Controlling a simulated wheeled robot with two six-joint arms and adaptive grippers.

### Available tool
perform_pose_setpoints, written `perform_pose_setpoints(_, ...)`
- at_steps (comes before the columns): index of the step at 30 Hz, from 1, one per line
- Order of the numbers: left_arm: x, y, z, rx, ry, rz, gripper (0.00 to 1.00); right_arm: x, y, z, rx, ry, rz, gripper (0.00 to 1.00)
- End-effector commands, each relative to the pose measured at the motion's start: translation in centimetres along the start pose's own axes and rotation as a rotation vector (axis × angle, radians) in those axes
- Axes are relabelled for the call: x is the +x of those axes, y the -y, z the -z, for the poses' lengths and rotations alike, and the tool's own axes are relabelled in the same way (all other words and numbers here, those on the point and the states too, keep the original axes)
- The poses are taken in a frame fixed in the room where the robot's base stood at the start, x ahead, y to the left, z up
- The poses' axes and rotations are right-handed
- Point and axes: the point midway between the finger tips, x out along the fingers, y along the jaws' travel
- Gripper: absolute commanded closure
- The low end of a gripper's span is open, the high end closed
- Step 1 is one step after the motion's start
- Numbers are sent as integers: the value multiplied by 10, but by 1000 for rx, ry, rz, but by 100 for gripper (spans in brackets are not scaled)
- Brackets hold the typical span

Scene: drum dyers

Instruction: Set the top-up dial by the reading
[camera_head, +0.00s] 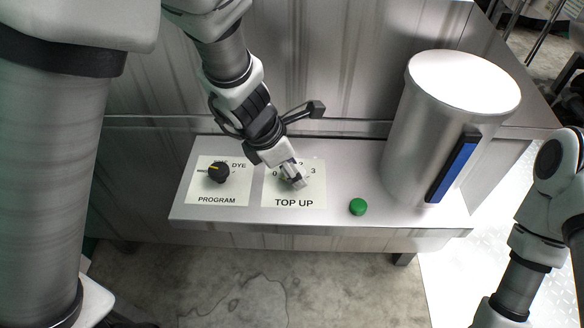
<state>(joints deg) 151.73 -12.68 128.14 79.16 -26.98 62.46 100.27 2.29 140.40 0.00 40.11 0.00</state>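The TOP UP plate (310,194) lies on the grey metal shelf panel, with numbers around its upper part; 0 and 3 can be read at the sides. My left gripper (293,179) points down over the middle of this plate, its fingertips at the dial's place. The gripper hides the dial and its pointer, and I cannot tell whether the fingers are closed on it. A tall metal cylinder (420,130) stands at the right of the panel. A blue upright strip in a dark frame (453,168) is on its side; no scale is legible on it. My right gripper is out of view.
A green button (358,206) is between the TOP UP plate and the cylinder. A metal wall rises behind the shelf (335,225). Concrete floor lies in front.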

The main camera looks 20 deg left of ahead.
Motion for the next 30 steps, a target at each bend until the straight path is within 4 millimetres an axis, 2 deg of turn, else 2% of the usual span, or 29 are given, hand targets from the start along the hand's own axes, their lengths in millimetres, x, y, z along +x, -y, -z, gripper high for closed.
perform_pose_setpoints(1,0,0,0,0,0,0,77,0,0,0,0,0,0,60)
perform_pose_setpoints(2,0,0,0,0,0,1,88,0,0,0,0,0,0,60)
perform_pose_setpoints(3,0,0,0,-1,0,1,90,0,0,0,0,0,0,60)
perform_pose_setpoints(17,1,1,1,40,-3,22,90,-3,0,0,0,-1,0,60)
perform_pose_setpoints(30,0,0,1,317,-3,141,90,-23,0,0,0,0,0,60)
